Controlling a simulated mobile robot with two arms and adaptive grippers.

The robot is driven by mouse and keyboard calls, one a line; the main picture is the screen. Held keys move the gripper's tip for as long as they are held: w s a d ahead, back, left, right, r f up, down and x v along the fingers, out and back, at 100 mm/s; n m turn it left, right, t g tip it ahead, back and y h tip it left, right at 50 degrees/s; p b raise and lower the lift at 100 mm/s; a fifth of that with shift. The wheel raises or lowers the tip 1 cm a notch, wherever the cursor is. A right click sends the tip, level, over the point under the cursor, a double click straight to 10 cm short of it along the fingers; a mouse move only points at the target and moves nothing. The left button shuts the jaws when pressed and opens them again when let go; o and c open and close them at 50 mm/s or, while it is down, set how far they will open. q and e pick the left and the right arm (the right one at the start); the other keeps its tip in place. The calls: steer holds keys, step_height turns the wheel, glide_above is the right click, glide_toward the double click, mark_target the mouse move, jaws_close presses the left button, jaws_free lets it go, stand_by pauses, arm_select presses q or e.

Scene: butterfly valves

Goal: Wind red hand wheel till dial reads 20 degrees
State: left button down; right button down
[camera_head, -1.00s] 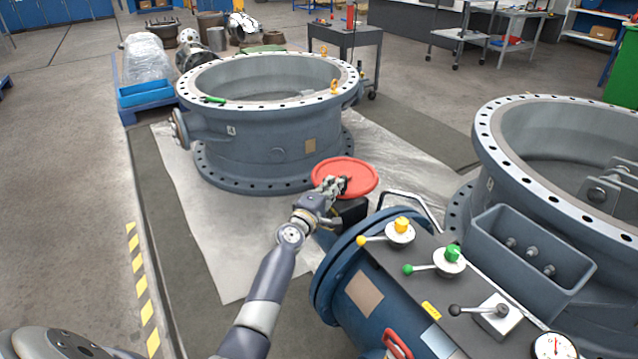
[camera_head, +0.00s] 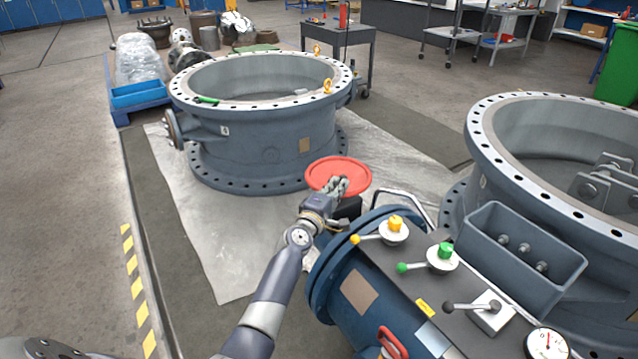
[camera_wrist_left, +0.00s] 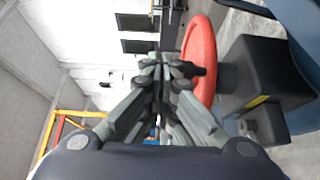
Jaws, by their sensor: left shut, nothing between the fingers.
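The red hand wheel (camera_head: 338,172) lies roughly flat in the middle of the head view, over a dark gearbox (camera_head: 349,207). In the left wrist view the wheel (camera_wrist_left: 202,62) stands right of the fingers, with its dark housing (camera_wrist_left: 262,75) beyond it. My left gripper (camera_head: 338,186) is shut and empty at the wheel's near side; its fingertips (camera_wrist_left: 163,66) are close to the rim, and I cannot tell if they touch. The white dial (camera_head: 547,344) with a red needle is at the bottom right, too small to read.
A blue cylinder body with a control panel carries a yellow knob (camera_head: 396,223), a green knob (camera_head: 445,251) and a black lever (camera_head: 487,308). Large valve bodies stand behind (camera_head: 262,130) and at right (camera_head: 482,150). Floor at left is clear.

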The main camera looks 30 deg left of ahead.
arm_select(q)
steer(key=shift+w+d, duration=0.4)
steer(key=shift+d, duration=0.4)
stand_by(2.1)
steer(key=shift+s, duration=0.1)
stand_by(0.5)
